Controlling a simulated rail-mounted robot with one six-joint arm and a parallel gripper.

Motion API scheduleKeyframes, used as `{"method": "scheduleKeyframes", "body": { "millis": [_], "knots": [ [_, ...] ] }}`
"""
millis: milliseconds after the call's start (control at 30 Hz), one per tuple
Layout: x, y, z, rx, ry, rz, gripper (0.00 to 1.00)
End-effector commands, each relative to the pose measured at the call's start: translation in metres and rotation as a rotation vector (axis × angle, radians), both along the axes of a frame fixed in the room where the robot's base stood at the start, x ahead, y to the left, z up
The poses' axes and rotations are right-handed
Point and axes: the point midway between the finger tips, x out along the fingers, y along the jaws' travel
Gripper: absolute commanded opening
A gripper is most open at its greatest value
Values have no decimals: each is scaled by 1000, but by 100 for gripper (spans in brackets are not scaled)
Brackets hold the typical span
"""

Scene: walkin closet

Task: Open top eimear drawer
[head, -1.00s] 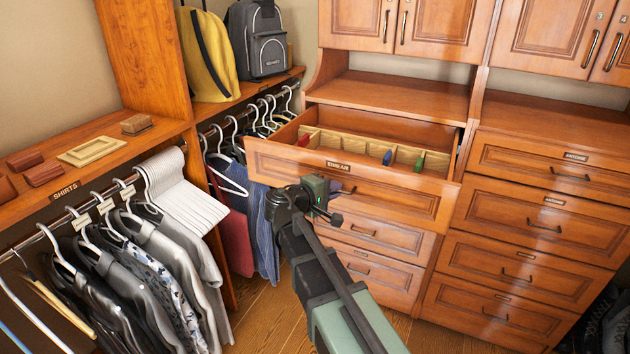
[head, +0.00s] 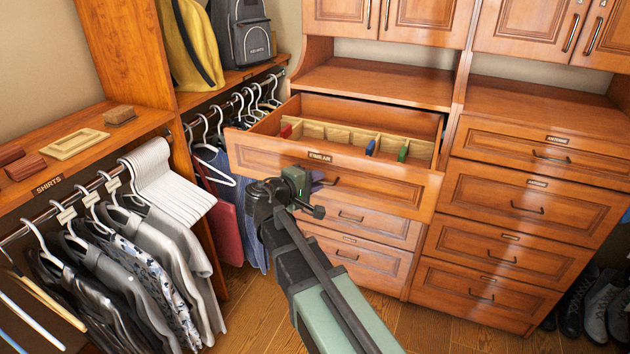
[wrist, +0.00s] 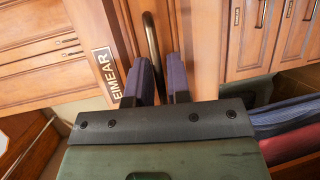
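The top Eimear drawer (head: 375,180) is wood with a dark name label (head: 320,157) and stands well out of the cabinet, its divided inside showing. In the wrist view its label (wrist: 105,70) reads EIMEAR.
Closed drawers lie below and in the right-hand chest (head: 535,200). A clothes rail with shirts (head: 140,260) and white hangers (head: 165,185) stands at the left. Backpacks (head: 242,35) sit on a shelf. Dark shoes (head: 600,305) lie at the lower right. Some wooden floor (head: 250,310) is clear.

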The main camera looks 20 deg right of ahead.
Motion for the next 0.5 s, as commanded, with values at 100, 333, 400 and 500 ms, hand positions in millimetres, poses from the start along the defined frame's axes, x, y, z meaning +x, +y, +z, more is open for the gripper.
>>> {"method": "scheduleKeyframes", "body": {
  "millis": [100,333,400,500],
  "knots": [
    [-4,10,3,0,0,2,18],
    [-24,60,15,0,0,5,18],
    [-30,75,17,0,0,4,18],
    [-36,90,19,0,0,3,18]
  ]
}}
